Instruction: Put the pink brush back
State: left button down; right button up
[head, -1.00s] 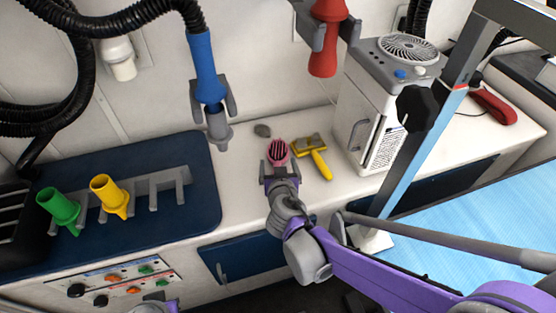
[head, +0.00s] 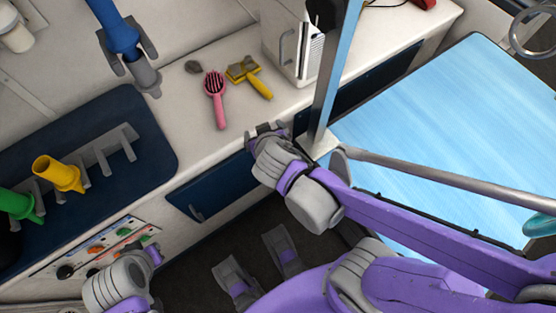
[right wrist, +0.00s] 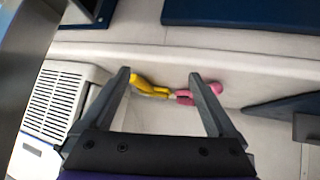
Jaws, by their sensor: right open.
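The pink brush (head: 215,97) lies on the white counter, bristles up, its handle toward the counter's front edge. A yellow brush (head: 249,76) lies just right of it. My right gripper (head: 266,129) is open and empty, near the counter's front edge and apart from the pink brush. In the right wrist view, the pink brush (right wrist: 208,88) and yellow brush (right wrist: 147,84) show beyond the open fingers (right wrist: 159,75). My left gripper (head: 152,254) is low at the left, in front of the control panel; its jaws are unclear.
A dark blue mat (head: 140,170) with grey holders, a yellow nozzle (head: 58,173) and a green nozzle (head: 18,204) is at the left. A white appliance (head: 290,45) and metal post (head: 335,75) stand at the right, beside a blue table (head: 430,120).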

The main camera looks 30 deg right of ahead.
jog(key=s+a+f+n+g+y, duration=0.1)
jog(key=s+f+n+g+y, duration=0.1)
jog(key=s, duration=0.9)
jog(key=shift+a+f+g+y, duration=0.35)
jog(key=shift+f+g+y, duration=0.25)
jog(key=shift+g, duration=0.4)
pick_arm(q)
jog(key=shift+r, duration=0.1)
pick_arm(e)
jog(key=shift+r, duration=0.2)
pick_arm(q)
notch_tip(320, 180, up, 14)
jog(key=w+p, duration=0.1)
jog(key=p, duration=1.2)
jog(key=shift+w+t, duration=0.3)
jog(key=shift+w, duration=0.05)
pick_arm(e)
notch_tip(320, 180, up, 14)
jog(key=w, duration=0.2)
jog(key=shift+t, duration=0.3)
